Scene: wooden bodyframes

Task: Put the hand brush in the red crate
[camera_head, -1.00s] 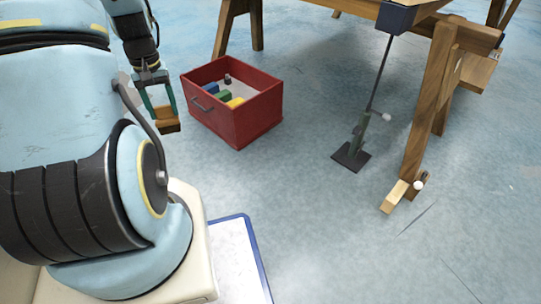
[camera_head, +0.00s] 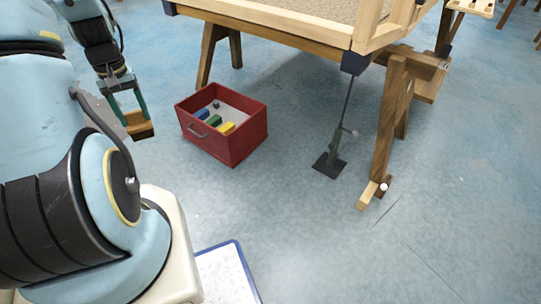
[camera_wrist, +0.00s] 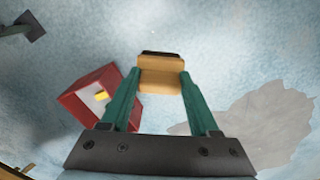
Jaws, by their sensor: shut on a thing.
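The hand brush (camera_head: 138,126) is a tan wooden block with a dark underside. My gripper (camera_head: 127,108) has green fingers and is shut on it. In the wrist view the brush (camera_wrist: 160,70) sits between the fingertips of my gripper (camera_wrist: 160,84). The red crate (camera_head: 233,150) stands on the floor to the right of the brush in the head view, with a gap between them. Several coloured blocks and a small dark object lie inside the crate. The crate also shows in the wrist view (camera_wrist: 78,103), left of the gripper and partly hidden by a finger.
A wooden workbench (camera_head: 290,37) on trestle legs stands behind and right of the crate. A dark metal stand (camera_head: 330,165) and a wooden leg foot (camera_head: 370,193) are on the floor to the right. A white board with a blue edge (camera_head: 225,275) lies in front. Floor between is clear.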

